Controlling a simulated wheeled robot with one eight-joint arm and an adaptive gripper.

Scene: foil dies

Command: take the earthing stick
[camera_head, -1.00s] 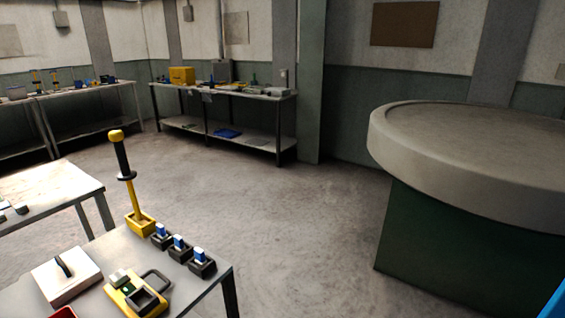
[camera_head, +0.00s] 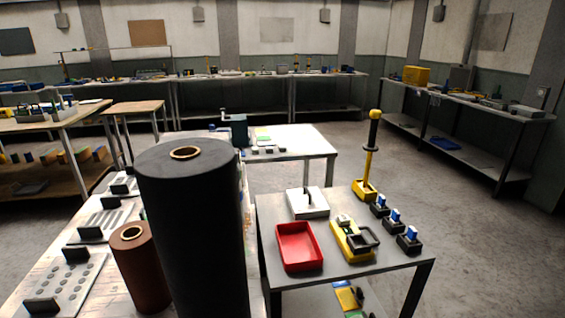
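The earthing stick (camera_head: 370,148) stands upright in a yellow holder (camera_head: 364,190) at the far right corner of a small grey metal table (camera_head: 345,272). It has a yellow rod, a black grip with a round collar, and a yellow knob on top. Nothing visible touches it except its holder. My gripper is not in view.
On that table are a red tray (camera_head: 299,246), a white box with a handle (camera_head: 307,203), a yellow device (camera_head: 351,240) and several black blocks with blue tops (camera_head: 394,219). Large black (camera_head: 195,230) and brown (camera_head: 139,268) rolls stand at left. Floor (camera_head: 470,230) at right is clear.

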